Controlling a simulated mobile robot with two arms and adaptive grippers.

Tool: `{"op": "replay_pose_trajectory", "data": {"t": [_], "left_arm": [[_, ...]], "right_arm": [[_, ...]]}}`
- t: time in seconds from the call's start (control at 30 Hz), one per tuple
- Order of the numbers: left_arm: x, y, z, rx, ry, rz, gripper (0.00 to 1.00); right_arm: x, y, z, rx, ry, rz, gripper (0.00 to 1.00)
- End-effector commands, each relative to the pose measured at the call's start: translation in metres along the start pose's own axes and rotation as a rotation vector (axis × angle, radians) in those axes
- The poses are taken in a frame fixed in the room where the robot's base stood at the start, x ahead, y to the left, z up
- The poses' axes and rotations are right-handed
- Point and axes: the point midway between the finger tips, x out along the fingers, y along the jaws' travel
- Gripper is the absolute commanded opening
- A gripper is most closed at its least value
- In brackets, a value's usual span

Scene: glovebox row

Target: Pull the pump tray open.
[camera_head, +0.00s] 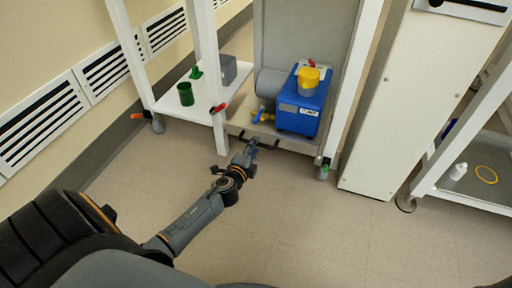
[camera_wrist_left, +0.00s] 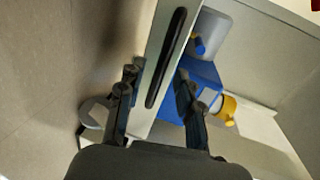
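The pump tray (camera_head: 285,141) is the low shelf under the blue pump (camera_head: 301,105), with a dark handle along its front edge. In the left wrist view the tray's pale front runs between my fingers, with the long black handle (camera_wrist_left: 167,60) on it. My left gripper (camera_head: 253,145) reaches low to the tray's front. In the left wrist view my left gripper (camera_wrist_left: 157,76) is open, one finger on each side of the handle. Whether either finger touches it cannot be told. My right gripper is not in view.
A white shelf (camera_head: 200,106) with a green cup (camera_head: 186,93) is to the left. A white cabinet (camera_head: 395,130) stands right. The floor in front is clear.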

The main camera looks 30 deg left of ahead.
Motion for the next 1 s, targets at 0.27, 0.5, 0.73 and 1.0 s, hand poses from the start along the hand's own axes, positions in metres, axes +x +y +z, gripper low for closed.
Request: {"op": "replay_pose_trajectory", "data": {"t": [0.27, 0.5, 0.73, 1.0], "left_arm": [[0.028, 0.0, 0.001, 0.001, -0.001, -0.001, 0.35], [0.029, 0.0, 0.0, 0.001, -0.001, 0.0, 0.35], [0.029, 0.0, 0.0, 0.0, 0.0, 0.0, 0.01], [0.029, 0.0, 0.0, 0.0, 0.0, 0.0, 0.0]], "right_arm": [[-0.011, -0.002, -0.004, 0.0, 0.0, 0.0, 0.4], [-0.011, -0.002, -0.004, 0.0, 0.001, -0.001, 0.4], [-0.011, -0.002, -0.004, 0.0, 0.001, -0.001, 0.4], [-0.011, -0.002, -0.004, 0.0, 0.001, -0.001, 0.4]]}}
